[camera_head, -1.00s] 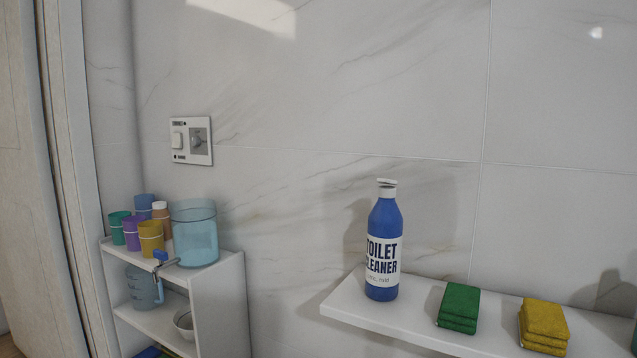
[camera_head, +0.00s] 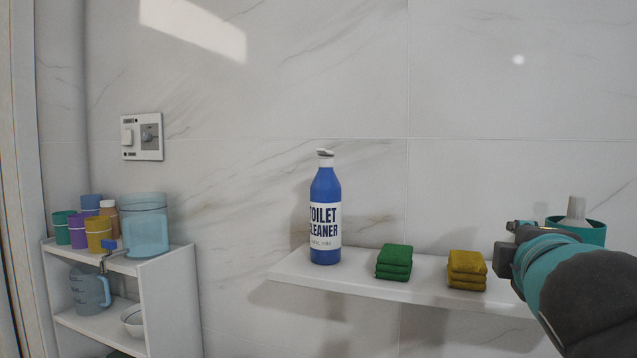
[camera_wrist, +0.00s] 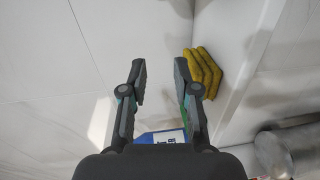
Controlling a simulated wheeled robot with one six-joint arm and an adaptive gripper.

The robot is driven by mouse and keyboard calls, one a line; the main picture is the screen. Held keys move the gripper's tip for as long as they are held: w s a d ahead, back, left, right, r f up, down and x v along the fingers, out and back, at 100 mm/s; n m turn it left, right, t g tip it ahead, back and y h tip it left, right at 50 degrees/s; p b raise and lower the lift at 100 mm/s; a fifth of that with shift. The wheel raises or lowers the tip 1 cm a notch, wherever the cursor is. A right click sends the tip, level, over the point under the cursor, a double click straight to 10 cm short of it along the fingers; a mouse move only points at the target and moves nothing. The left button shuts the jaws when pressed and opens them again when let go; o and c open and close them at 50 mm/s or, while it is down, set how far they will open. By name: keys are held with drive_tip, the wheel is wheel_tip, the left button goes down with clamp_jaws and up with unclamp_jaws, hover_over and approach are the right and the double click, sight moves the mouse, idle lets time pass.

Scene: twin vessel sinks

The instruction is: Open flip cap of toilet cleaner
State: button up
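The toilet cleaner (camera_head: 326,212) is a blue bottle with a white label, standing upright on the wall shelf. Its white and grey cap (camera_head: 325,156) is on top and looks shut, though it is small. In the wrist view a blue and white piece (camera_wrist: 163,137), seemingly the bottle, shows low between the fingers, mostly hidden by the gripper body. My gripper (camera_wrist: 161,80) is open, with nothing between its fingertips. In the head view my arm is at the right, apart from the bottle; the fingers are not clear there.
Folded green cloths (camera_head: 394,262) and yellow cloths (camera_head: 467,270) lie on the shelf (camera_head: 350,283) right of the bottle. A teal container (camera_head: 583,231) stands behind my arm. At left, a white rack (camera_head: 168,290) holds cups and a clear blue dispenser (camera_head: 145,225).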

sight(325, 150)
drive_tip(key=w+a+r+n+t+y+b, duration=0.1)
drive_tip(key=w+a+r+n+t+y, duration=0.15)
drive_tip(key=w+r+n+y, duration=0.4)
drive_tip(key=w+a+r+n+t+y+b, duration=0.1)
drive_tip(key=a+r+n+y, duration=0.3)
drive_tip(key=r+n, duration=0.6)
drive_tip(key=w+a+r+n+t+y+b, duration=0.1)
drive_tip(key=w+a+r+n+t+y, duration=0.15)
drive_tip(key=r+n+y, duration=0.6)
drive_tip(key=w+a+f+n+g+y+b, duration=0.1)
drive_tip(key=a+f+n+g+y, duration=0.1)
drive_tip(key=f+n+g, duration=0.85)
drive_tip(key=w+a+f+n+g+y+b, duration=0.1)
drive_tip(key=a+f+n+g, duration=0.35)
drive_tip(key=n, duration=1.15)
drive_tip(key=shift+m+g, duration=0.25)
drive_tip(key=shift+g, duration=0.25)
drive_tip(key=x, duration=0.3)
drive_tip(key=r+x, duration=0.1)
drive_tip(key=x, duration=0.3)
drive_tip(key=r+x, duration=0.1)
drive_tip(key=x, duration=0.3)
drive_tip(key=shift+w+a+r, duration=0.1)
drive_tip(key=shift+w+a, duration=0.05)
drive_tip(key=shift+w, duration=0.15)
clamp_jaws()
